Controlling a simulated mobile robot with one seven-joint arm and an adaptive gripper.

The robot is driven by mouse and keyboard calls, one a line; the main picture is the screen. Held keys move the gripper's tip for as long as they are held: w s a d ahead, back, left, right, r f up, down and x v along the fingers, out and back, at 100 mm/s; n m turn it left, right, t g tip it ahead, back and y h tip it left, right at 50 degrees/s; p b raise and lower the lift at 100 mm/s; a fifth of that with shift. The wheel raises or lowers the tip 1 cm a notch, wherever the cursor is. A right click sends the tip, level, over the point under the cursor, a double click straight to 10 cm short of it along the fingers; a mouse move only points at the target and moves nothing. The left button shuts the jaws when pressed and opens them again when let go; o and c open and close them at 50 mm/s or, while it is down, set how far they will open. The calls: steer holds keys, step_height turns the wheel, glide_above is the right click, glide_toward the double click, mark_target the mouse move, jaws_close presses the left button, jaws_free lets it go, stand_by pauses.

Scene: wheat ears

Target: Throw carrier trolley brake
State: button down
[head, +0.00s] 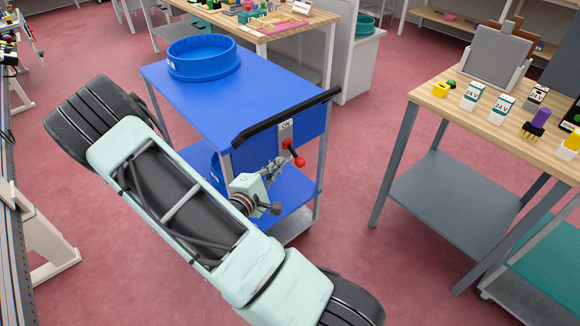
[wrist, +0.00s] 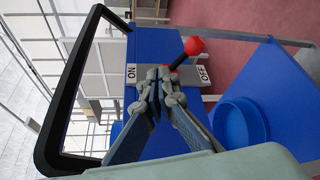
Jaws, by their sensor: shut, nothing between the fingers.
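The blue carrier trolley (head: 205,75) stands in front of me. On its end panel is a brake lever with a red knob (head: 299,161) and a dark stem. In the wrist view the red knob (wrist: 194,46) sits between the ON label (wrist: 131,74) and the OFF label (wrist: 204,74), nearer OFF. My gripper (head: 284,164) is shut and empty beside the lever, just left of the knob. In the wrist view its fingertips (wrist: 160,76) lie over the panel between the labels, close to the stem. I cannot tell whether they touch it; they partly hide its base.
The trolley's black push handle (head: 285,115) runs above the lever. A round blue tub (head: 203,57) sits on its top. A wooden-topped table (head: 500,120) with small boxes stands at the right. Red floor (head: 345,240) is free between trolley and table.

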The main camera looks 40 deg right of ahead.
steer(key=n+y, duration=0.1)
glide_toward(294, 153)
steer(key=f, duration=0.1)
steer(key=s+a+f, duration=0.1)
steer(key=a+f, duration=0.1)
steer(key=shift+s+a+f, duration=0.2)
steer(key=shift+s+f, duration=0.05)
steer(key=shift+s, duration=0.05)
steer(key=shift+w+d, duration=0.1)
steer(key=x, duration=0.9)
steer(key=shift+w+d, duration=0.3)
steer(key=shift+s+r+n+p, duration=0.25)
steer(key=shift+n+p, duration=0.1)
steer(key=shift+n, duration=0.25)
steer(key=shift+s+d+r+n+g+y+p, duration=0.1)
steer(key=shift+s+r+n+g+y+p, duration=0.1)
steer(key=shift+r+n+g+p, duration=0.65)
steer(key=shift+s+r+n+g+y+p, duration=0.2)
steer(key=shift+r+n+g+p, duration=0.35)
steer(key=shift+r, duration=0.45)
steer(key=shift+s+r+n+g+y+p, duration=0.2)
steer(key=shift+r+n+g+p, duration=0.35)
steer(key=shift+r+n, duration=0.35)
steer(key=shift+r, duration=0.2)
